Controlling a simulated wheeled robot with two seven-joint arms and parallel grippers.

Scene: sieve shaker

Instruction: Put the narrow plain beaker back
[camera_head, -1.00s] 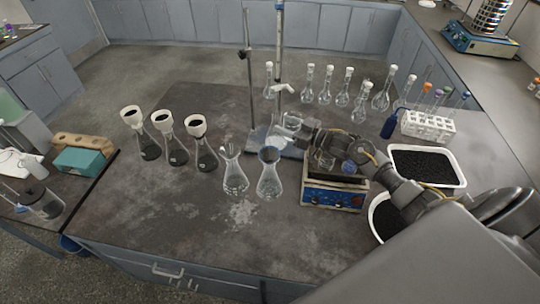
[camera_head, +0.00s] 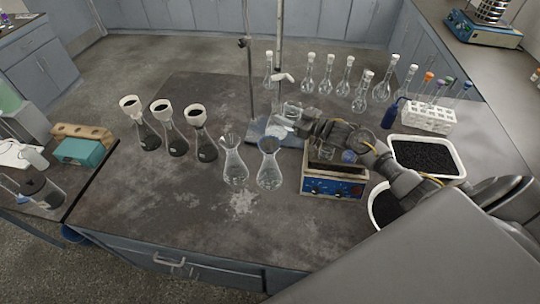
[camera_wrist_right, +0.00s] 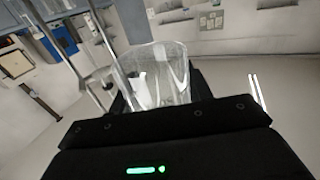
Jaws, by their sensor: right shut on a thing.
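A clear glass beaker (camera_head: 292,110) without visible markings is in my right gripper (camera_head: 304,122), over or beside the stand base (camera_head: 262,134); the gap below it cannot be judged. The wrist view shows the beaker (camera_wrist_right: 158,72) between the two dark fingers of my right gripper (camera_wrist_right: 160,92), its rim clear. The gripper's link partly covers the area behind the blue-fronted device (camera_head: 335,187). Clear glassware (camera_head: 348,156) shows at that device's open top, partly hidden by my arm. My left gripper is not in view.
Two empty flasks (camera_head: 235,168) stand in front of the stand. Several flasks with white funnels (camera_head: 165,112) stand left. Volumetric flasks (camera_head: 326,78) line the back. A white tube rack (camera_head: 428,117) and a tray of black grains (camera_head: 455,174) are right. The front-left tabletop is clear.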

